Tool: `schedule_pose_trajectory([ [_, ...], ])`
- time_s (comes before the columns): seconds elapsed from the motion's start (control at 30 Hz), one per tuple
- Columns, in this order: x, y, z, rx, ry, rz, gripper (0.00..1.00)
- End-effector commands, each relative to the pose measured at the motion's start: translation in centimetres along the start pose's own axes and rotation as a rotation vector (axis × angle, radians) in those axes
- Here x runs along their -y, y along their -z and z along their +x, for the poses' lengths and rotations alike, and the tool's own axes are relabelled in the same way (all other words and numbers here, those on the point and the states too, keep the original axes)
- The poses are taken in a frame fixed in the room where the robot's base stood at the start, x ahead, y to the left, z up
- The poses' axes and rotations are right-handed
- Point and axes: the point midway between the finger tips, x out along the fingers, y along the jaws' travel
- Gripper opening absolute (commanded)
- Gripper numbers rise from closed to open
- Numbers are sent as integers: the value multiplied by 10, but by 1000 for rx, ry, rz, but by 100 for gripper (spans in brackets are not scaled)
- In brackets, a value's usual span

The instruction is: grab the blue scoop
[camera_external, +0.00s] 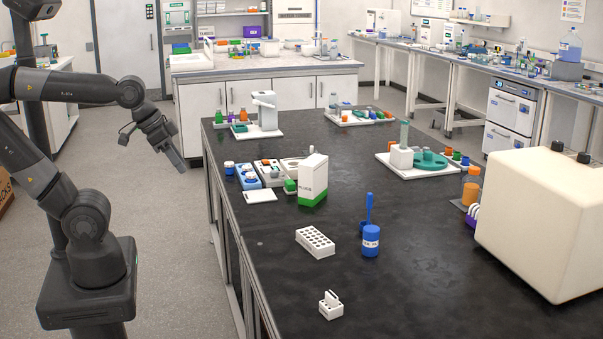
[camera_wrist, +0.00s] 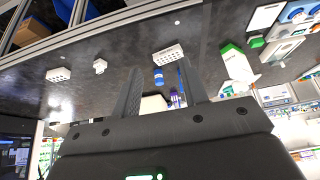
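The blue scoop (camera_external: 369,208) shows as an upright blue shape right behind a blue jar (camera_external: 371,241) with a pale label, on the black bench. I cannot tell whether the two touch. In the wrist view the scoop is a thin blue strip (camera_wrist: 180,76) beside the jar (camera_wrist: 158,77), partly hidden by a finger. My gripper (camera_external: 181,160) hangs in the air left of the bench, far from the scoop. Its two fingers stand apart in the wrist view (camera_wrist: 162,84), with nothing held between them.
A white tube rack (camera_external: 315,242) and a small white holder (camera_external: 331,305) stand near the jar. A white-and-green box (camera_external: 312,180) stands left of the scoop. A large cream machine (camera_external: 545,230) fills the right side. Bare bench (camera_external: 420,290) lies in front of the jar.

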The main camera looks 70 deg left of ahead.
Motion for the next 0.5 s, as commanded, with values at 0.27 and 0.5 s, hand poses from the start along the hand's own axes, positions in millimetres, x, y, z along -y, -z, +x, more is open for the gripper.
schedule_pose_trajectory([
  [0.27,1,89,9,22,12,2,40],
  [0.5,2,172,38,37,17,4,40],
])
